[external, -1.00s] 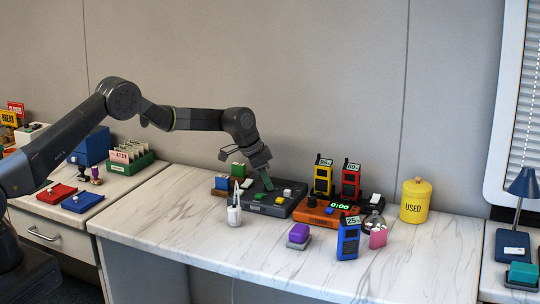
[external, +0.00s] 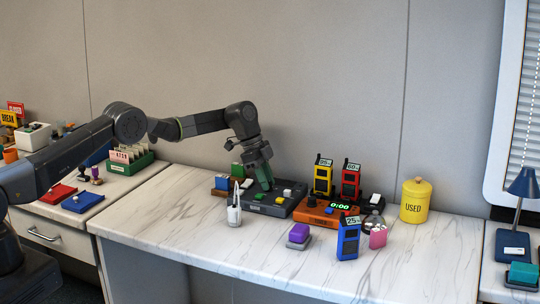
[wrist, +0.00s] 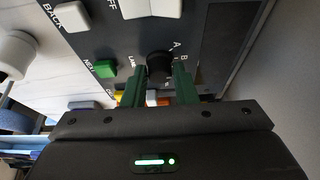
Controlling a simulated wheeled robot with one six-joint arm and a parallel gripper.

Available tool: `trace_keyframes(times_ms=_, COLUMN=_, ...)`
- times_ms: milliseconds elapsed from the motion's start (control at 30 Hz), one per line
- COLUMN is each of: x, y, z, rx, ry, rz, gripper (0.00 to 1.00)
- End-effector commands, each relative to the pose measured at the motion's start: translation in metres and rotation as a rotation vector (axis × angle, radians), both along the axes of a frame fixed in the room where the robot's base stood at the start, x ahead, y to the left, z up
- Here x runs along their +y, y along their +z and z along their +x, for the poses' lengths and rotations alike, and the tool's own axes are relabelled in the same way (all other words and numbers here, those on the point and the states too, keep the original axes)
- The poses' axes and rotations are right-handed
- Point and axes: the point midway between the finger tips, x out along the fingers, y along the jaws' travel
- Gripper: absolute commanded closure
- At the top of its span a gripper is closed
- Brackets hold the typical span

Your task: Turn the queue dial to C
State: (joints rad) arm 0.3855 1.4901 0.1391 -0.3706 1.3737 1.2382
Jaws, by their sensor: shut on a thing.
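The queue dial is a round black knob (wrist: 159,64) on a dark control box, with the letters A and B printed beside it in the wrist view. Another mark by the knob is too small to read. My gripper (wrist: 160,78) has its two green fingers on either side of the knob and is shut on it. In the external view, my gripper (external: 266,187) points down onto the black box (external: 283,211) and hides the dial. Which letter the dial points to cannot be told.
The box also carries a green button (wrist: 106,69) and a white switch (wrist: 165,8). An orange timer box (external: 313,213) stands to the right, with yellow (external: 322,180) and red (external: 351,182) radios behind.

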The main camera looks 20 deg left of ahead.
Motion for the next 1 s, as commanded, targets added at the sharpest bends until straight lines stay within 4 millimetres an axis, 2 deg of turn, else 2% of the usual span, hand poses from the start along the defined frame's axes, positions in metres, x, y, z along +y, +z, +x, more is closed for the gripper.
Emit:
trace_keyframes(times_ms=500, x=-0.0003, y=0.0004, z=0.0002, rx=0.0, ry=-0.022, rz=-0.001, gripper=0.97)
trace_keyframes(times_ms=533, x=-0.0003, y=0.0004, z=0.0002, rx=0.0, ry=-0.022, rz=-0.001, gripper=0.72)
trace_keyframes(times_ms=633, x=-0.0003, y=0.0004, z=0.0002, rx=0.0, ry=-0.021, rz=-0.001, gripper=0.53)
trace_keyframes(times_ms=1000, x=0.0015, y=0.0044, z=0.0006, rx=-0.001, ry=-0.02, rz=-0.001, gripper=0.53)
